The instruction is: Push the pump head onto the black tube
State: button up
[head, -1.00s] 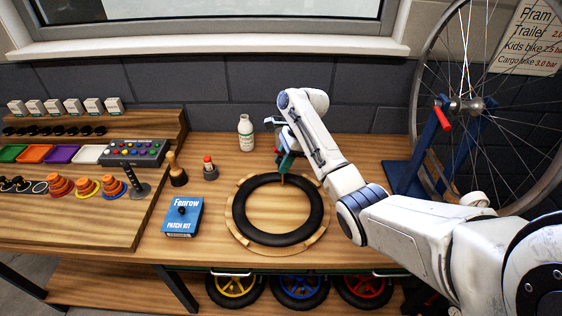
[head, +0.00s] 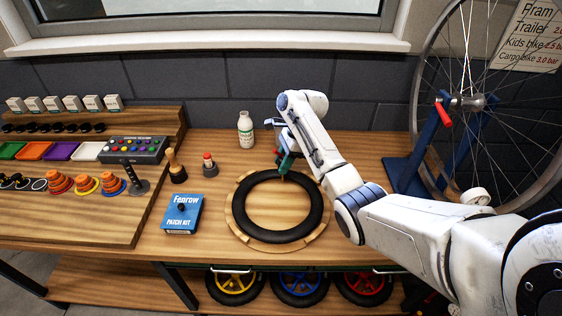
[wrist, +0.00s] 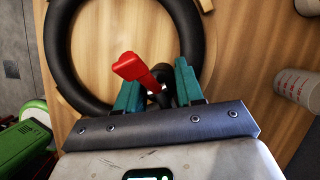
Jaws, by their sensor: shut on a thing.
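The black tube (head: 240,210) is a thick ring lying flat on a round wooden holder (head: 307,238) on the bench. The tube also shows in the wrist view (wrist: 188,30). My gripper (head: 284,172) is at the far edge of the tube. In the wrist view, its two teal fingers (wrist: 158,88) are shut on the pump head, a dark body with a red lever (wrist: 134,68). The lever sticks out over the tube's inner opening. The pump head's mouth and the tube's valve are hidden, so I cannot tell whether they touch.
A white bottle (head: 245,131) stands behind the tube. A blue patch kit box (head: 183,222), a red-capped small bottle (head: 209,168) and a wooden-handled tool (head: 177,170) stand to the left. A wheel on a blue stand (head: 404,175) is at right.

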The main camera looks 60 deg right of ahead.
jog(key=shift+f, duration=0.7)
jog(key=o, duration=1.2)
jog(key=shift+o, duration=0.2)
jog(key=v, duration=1)
jog(key=shift+r+b, duration=0.3)
jog(key=shift+r, duration=0.05)
jog(key=shift+s+d, duration=0.1)
jog(key=shift+s, duration=0.05)
